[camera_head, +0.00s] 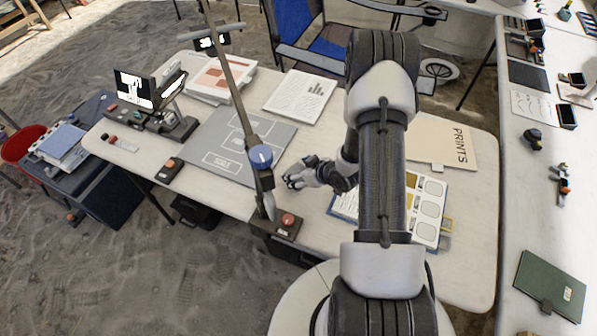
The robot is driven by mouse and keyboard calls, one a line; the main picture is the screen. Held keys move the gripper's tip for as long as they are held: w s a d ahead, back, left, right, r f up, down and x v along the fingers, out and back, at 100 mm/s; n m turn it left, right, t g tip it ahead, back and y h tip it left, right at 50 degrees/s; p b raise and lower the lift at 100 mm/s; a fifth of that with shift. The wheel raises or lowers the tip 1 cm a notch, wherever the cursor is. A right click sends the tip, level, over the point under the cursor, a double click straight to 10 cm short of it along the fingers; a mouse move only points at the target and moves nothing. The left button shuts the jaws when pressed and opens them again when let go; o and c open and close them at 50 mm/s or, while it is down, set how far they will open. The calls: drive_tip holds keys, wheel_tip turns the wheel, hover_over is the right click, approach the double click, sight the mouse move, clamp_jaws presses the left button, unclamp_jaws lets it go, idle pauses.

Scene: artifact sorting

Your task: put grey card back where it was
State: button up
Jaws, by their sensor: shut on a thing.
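My gripper (305,177) is above the front middle of the white table (315,140), just right of the grey mat. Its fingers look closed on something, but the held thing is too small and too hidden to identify. I cannot make out a separate grey card for certain. The grey mat (212,137) with white outlined boxes lies flat left of the gripper. A sheet with gold patches and outlined shapes (428,212) lies to the right, partly hidden behind my arm.
A post with a blue knob (261,156) stands beside a red-button box (287,221) at the table's front edge. A PRINTS folder (440,140) lies right, and a printed page (300,95) lies behind. A small screen device (135,88) stands left. Bare tabletop shows around the gripper.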

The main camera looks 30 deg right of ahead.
drive_tip(key=shift+f, duration=0.2)
drive_tip(key=o, duration=0.9)
drive_tip(key=shift+o, duration=0.2)
drive_tip(key=shift+s+r, duration=0.15)
drive_tip(key=shift+r, duration=0.3)
drive_tip(key=p+v, duration=0.3)
drive_tip(key=v, duration=0.8)
drive_tip(key=shift+s+p, duration=0.3)
drive_tip(key=shift+p, duration=0.05)
drive_tip(key=shift+d, duration=0.1)
